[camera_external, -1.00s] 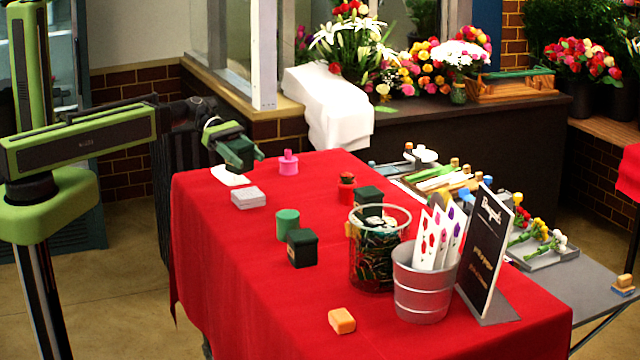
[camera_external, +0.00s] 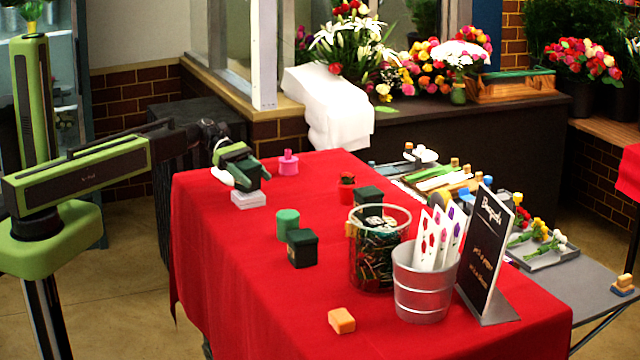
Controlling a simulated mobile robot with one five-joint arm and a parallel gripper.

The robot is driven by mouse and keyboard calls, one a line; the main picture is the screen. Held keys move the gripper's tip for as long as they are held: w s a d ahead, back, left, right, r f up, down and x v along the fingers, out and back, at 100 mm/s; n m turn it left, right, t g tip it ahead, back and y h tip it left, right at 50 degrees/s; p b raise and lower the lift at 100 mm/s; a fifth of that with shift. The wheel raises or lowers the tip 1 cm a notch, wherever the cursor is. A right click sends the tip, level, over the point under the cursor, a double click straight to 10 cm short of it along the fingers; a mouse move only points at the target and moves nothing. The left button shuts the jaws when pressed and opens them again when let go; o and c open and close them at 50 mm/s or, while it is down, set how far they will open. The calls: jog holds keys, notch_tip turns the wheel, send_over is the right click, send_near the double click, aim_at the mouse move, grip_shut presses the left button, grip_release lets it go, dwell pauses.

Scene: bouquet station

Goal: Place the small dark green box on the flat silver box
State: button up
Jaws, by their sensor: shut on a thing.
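My gripper (camera_external: 252,180) is at the left back part of the red table, shut on the small dark green box (camera_external: 248,174). The fingers cover part of this box. The flat silver box (camera_external: 249,201) lies on the table directly below it in the picture, its top partly hidden by the gripper and held box. I cannot tell whether the held box touches the silver box or hangs just above it.
A white piece (camera_external: 222,176) shows left of the gripper. A pink pot (camera_external: 288,163) stands behind right.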

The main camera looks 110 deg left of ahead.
jog(key=shift+f, duration=0.65)
jog(key=o, duration=1.5)
jog(key=shift+r, duration=0.1)
jog(key=shift+r, duration=0.2)
jog(key=p+v, duration=0.5)
jog(key=v, duration=0.7)
